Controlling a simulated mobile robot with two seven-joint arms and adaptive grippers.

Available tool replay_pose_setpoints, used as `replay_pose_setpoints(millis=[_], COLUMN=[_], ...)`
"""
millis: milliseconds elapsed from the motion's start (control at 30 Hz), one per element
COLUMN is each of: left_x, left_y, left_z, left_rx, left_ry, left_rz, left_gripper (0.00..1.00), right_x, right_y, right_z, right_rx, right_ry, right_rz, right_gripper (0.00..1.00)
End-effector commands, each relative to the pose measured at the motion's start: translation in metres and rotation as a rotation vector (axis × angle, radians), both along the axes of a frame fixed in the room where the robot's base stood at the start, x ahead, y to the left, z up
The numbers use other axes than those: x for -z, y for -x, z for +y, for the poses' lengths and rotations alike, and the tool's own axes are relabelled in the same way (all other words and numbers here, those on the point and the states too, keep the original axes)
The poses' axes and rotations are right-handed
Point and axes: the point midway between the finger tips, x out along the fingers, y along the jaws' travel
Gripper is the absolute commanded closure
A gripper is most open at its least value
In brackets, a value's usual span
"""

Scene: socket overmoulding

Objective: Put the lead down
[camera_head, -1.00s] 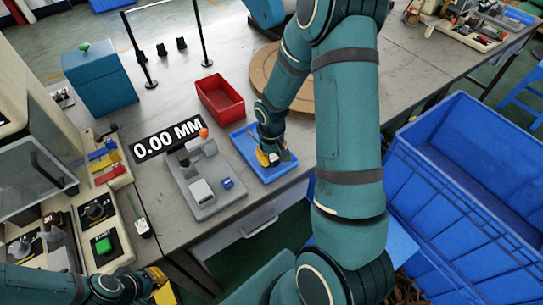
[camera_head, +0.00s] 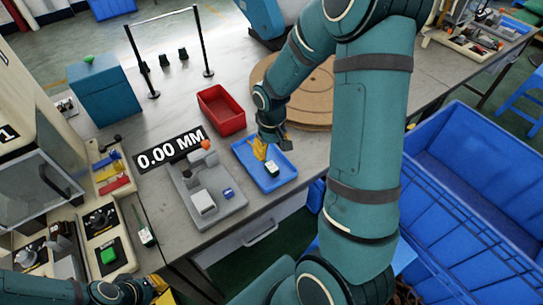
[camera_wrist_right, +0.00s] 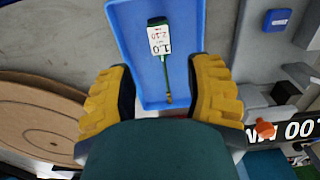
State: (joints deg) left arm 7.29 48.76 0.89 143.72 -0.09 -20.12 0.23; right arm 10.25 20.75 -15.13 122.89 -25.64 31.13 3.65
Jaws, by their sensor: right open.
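The lead (camera_wrist_right: 159,42) lies in the blue tray (camera_wrist_right: 124,26), as the right wrist view shows. It has a dark green body, a white label with print, and a thin stem with a brass-coloured tip. In the head view the lead (camera_head: 272,169) shows small in the tray (camera_head: 289,176). My right gripper (camera_wrist_right: 162,108) is open, its yellow fingers wide apart with nothing between them; in the head view it (camera_head: 262,148) is above the tray's far left part. My left gripper (camera_head: 158,285) is at the bottom left by the table's front edge; its fingers are too small to read.
A red bin (camera_head: 222,110) stands behind the blue tray. A grey fixture (camera_head: 207,196) with a 0.00 MM display (camera_head: 172,148) is left of it. Another dark green lead (camera_head: 144,230) lies by the machine panel. A round wooden board (camera_head: 308,112) is behind my right arm.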

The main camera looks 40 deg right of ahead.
Motion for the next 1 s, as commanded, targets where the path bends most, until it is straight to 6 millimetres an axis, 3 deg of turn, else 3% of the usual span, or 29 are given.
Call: replay_pose_setpoints(millis=[100,267,1000], left_x=[-0.006,-0.008,-0.008], left_y=[0.001,0.002,0.002], left_z=[0.0,0.0,0.0], left_rx=[0.001,0.0,0.001], left_ry=[0.0,0.001,0.0], left_rz=[0.002,0.004,0.004], left_gripper=[1.0,1.0,1.0], right_x=[-0.019,-0.029,-0.03], right_y=[0.0,0.0,0.0], right_z=[0.0,0.0,0.0], right_rx=[-0.001,-0.001,0.0], right_ry=[0.0,0.0,0.0], right_rz=[-0.002,0.0,0.001], right_gripper=[0.49,0.49,0.49])
